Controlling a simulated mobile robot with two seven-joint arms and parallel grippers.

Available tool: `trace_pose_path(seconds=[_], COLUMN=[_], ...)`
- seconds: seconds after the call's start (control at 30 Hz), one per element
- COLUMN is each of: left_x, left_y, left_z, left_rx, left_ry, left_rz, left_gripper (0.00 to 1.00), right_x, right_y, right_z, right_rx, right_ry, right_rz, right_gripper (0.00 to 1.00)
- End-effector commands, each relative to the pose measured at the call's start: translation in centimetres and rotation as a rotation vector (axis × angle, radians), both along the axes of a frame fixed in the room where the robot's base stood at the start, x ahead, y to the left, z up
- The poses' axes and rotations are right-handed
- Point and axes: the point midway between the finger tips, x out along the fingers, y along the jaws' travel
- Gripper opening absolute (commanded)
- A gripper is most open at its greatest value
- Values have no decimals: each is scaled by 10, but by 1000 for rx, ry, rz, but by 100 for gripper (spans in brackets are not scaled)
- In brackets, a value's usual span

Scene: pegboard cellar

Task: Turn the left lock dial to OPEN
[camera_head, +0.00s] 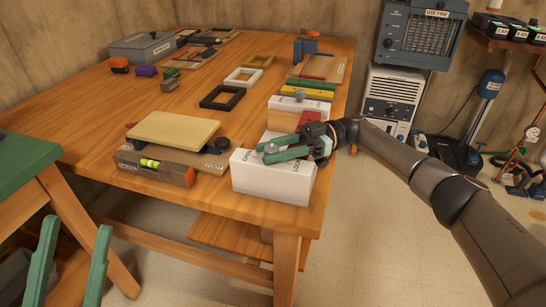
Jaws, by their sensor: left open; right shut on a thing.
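A white lock box (262,180) with small dark lettering stands at the table's near right corner. My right gripper (271,150) reaches over its top from the right, with green fingers shut on a grey round dial (271,147). The fingers and wrist hide much of the dial and lettering, so I cannot read its setting. My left gripper (75,245) is open and empty at the lower left, away from the boxes.
A spirit level (150,168) and a yellowish block (173,130) on a board lie left of the near box. Frames (221,97), a grey metal box (142,47) and tools occupy the wooden table (90,128). A green-topped table (22,160) stands near left.

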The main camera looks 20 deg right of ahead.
Motion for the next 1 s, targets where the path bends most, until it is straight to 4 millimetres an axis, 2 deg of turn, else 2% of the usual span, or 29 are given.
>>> trace_pose_path(seconds=[0.03,0.3,0.8,0.83,1.0], left_x=[-5,-2,-2,-2,-2], left_y=[-1,-1,-1,-1,-1], left_z=[1,-7,-8,-8,-8], left_rx=[0,-7,-9,-9,-9], left_ry=[-28,-8,-3,-3,-3], left_rz=[-8,-13,-15,-15,-15], left_gripper=[50,50,50,50,50], right_x=[0,-1,-1,-1,-1], right_y=[3,4,4,4,3], right_z=[-2,-1,0,0,0], right_rx=[2,2,2,2,1], right_ry=[-2,0,1,1,1], right_rz=[12,40,46,46,43], right_gripper=[0,0,0,41,60])
